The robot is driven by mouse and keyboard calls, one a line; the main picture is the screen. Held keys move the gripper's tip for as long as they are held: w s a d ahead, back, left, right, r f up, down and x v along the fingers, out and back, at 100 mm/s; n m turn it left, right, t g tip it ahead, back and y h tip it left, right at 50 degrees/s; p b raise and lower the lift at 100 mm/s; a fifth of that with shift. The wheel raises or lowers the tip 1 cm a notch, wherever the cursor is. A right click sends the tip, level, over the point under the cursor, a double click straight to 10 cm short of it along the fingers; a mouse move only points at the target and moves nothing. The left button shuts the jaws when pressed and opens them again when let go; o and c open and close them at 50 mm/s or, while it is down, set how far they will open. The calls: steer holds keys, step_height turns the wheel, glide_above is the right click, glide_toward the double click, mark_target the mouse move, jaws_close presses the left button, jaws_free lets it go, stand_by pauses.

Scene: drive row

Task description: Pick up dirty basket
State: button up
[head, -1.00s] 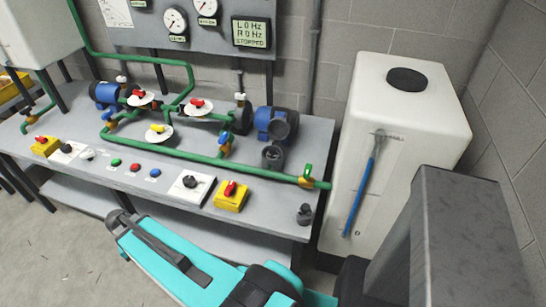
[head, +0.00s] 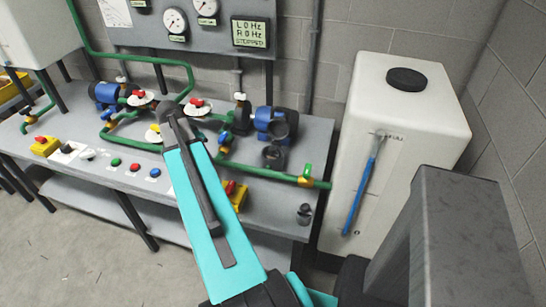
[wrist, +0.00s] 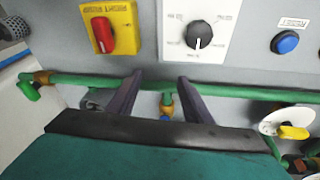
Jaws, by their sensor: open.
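A small dark object, which looks like the basket (head: 304,213), stands near the front right corner of the bench. In the wrist view a dark grey, mesh-like piece of it, cut off by the frame (wrist: 13,28), shows at the upper left. My gripper (head: 172,112) is over the middle of the bench, well left of the basket and apart from it. In the wrist view my gripper (wrist: 158,78) has its two dark fingers spread with nothing between them. My teal arm covers part of the bench front.
Green pipework (head: 260,170) runs along the bench (head: 100,186) with valves and blue pumps (head: 272,124). A yellow switch box with a red handle (wrist: 110,27) and a dial panel (wrist: 199,32) lie near the fingers. A white tank (head: 400,110) stands at right.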

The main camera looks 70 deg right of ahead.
steer(key=s+d+r+m+g, duration=0.1)
steer(key=s+d+r+m, duration=0.3)
steer(key=s+d, duration=0.3)
steer(key=s+d+r+m, duration=0.4)
steer(key=s+d, duration=0.3)
steer(key=s, duration=0.3)
steer(key=shift+d+r+g, duration=0.15)
steer(key=shift+r+g, duration=0.25)
steer(key=shift+r, duration=0.4)
steer(key=shift+f, duration=0.15)
steer(key=p, duration=0.2)
glide_above(272, 148)
steer(key=w+a, duration=0.2)
steer(key=shift+s+d+f, duration=0.1)
steer(key=shift+f, duration=1.85)
steer(key=shift+s+f, duration=0.1)
steer(key=shift+f, duration=1.85)
steer(key=shift+p+x, duration=1.05)
steer(key=shift+x, duration=1.5)
